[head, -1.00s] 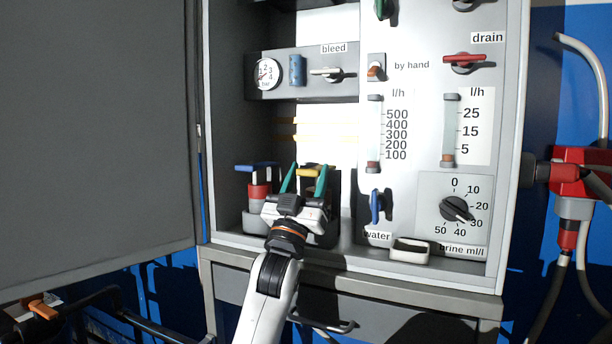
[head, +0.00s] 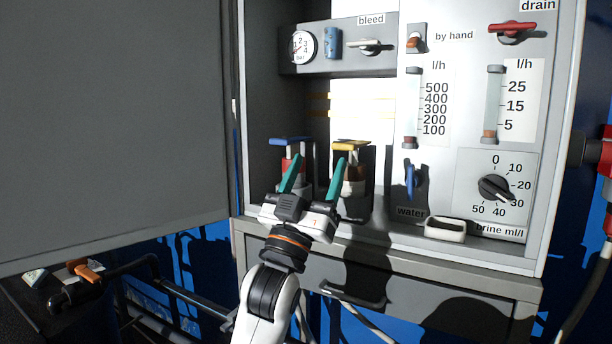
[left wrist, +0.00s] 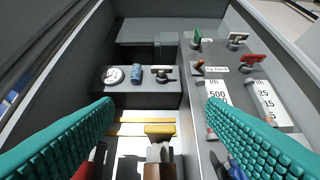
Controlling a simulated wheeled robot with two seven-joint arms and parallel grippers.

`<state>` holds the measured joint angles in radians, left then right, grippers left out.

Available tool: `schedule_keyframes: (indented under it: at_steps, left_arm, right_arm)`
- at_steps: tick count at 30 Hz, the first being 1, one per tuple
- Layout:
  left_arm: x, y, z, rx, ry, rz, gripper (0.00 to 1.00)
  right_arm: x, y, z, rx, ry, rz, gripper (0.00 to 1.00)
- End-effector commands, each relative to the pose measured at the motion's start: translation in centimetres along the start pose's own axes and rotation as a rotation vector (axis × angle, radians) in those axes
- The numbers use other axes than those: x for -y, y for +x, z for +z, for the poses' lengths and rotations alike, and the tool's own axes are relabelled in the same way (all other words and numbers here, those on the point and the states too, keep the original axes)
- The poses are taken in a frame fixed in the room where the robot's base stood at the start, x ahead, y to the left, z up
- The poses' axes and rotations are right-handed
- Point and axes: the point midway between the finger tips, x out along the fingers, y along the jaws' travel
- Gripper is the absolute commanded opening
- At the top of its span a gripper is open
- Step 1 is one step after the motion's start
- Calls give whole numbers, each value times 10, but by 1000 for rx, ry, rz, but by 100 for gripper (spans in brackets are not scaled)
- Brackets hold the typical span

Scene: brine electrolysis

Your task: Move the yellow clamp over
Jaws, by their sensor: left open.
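The yellow clamp (head: 350,146) is a flat yellow bar on top of an upright white and brown fitting, in the lower bay of the cabinet. It also shows in the left wrist view (left wrist: 160,129), low centre, beyond and between the teal fingers. My left gripper (head: 314,178) is open and empty, in front of the bay. In the head view its right finger overlaps the left edge of the clamp's fitting, and the yellow bar stands above and right of that fingertip. I see no contact with the clamp. My right gripper is not in view.
A blue-topped clamp (head: 290,140) on a red and white fitting stands left of the yellow one. The bleed panel (head: 340,65) is above. A blue water valve (head: 410,180) and a white tray (head: 445,229) are to the right. The grey door (head: 110,120) stands open at left.

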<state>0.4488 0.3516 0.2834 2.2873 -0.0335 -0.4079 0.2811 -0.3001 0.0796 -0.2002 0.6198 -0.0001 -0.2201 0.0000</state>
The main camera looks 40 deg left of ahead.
Motion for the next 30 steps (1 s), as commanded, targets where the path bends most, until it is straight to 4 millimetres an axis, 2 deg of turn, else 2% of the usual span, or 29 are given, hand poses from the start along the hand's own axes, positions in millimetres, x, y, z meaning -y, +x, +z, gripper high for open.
schedule_keyframes:
  at_steps: [3, 8, 30]
  left_arm:
    - [0, -12, 14, 0, 0, 0, 65]
    - [0, -21, 23, 0, -1, 0, 65]
    - [0, -22, 24, 0, -1, 0, 65]
  right_arm:
    - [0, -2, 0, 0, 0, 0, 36]
    - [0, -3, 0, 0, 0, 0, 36]
    - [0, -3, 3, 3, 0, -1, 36]
